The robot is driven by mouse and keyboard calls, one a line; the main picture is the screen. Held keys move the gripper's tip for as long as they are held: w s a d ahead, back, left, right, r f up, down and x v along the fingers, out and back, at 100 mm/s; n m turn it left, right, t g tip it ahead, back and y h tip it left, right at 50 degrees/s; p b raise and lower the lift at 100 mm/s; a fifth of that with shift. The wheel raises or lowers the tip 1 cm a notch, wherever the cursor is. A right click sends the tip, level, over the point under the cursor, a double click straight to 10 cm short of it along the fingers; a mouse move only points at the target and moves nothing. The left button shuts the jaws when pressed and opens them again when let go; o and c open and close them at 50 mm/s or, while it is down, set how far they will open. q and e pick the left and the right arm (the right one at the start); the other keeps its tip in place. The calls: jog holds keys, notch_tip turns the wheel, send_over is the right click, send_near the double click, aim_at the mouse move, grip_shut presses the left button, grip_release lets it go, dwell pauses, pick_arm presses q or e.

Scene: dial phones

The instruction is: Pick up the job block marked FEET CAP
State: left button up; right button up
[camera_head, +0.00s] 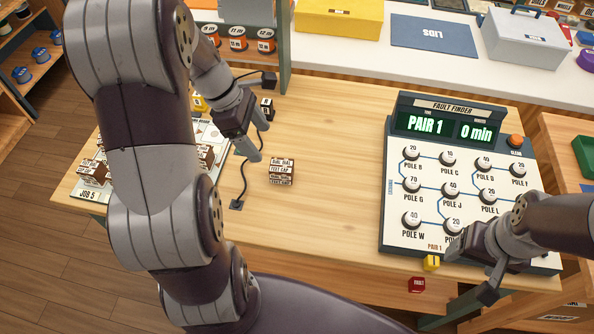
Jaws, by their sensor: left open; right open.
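A small brown-and-white block (281,172) stands alone on the wooden table in the head view. Its label seems to read DIAL DIAL over FEET CAP, with smaller print below. My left gripper (262,118) is open, above and to the left of this block, with its lower finger nearest to it. It holds nothing that I can see. My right gripper (469,274) is open and empty at the lower right, by the front edge of the fault finder board.
A job tray (88,194) marked JOB 5 holds similar blocks, partly behind my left arm. A black cable (243,180) lies left of the lone block. The fault finder board (393,235) fills the right. Yellow (431,262) and red (416,285) blocks sit before it. Mid-table is clear.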

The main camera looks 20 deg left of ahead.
aim_at(278, 165)
pick_arm(q)
jog(key=b+x, duration=0.1)
jog(key=x, duration=0.6)
jog(key=shift+d+f, duration=0.1)
jog(key=shift+f, duration=0.2)
jog(key=x, duration=0.2)
jog(key=b+x, duration=0.1)
jog(key=x, duration=0.1)
jog(key=shift+w+f, duration=0.1)
jog(key=shift+w, duration=0.15)
jog(key=shift+w+d+f, duration=0.15)
jog(key=shift+d+f, duration=0.1)
jog(key=shift+f, duration=0.1)
jog(key=shift+c, duration=1.2)
jog(key=c, duration=0.8)
pick_arm(e)
notch_tip(278, 165, down, 2)
jog(key=shift+a+f, duration=0.15)
jog(key=shift+f, duration=0.05)
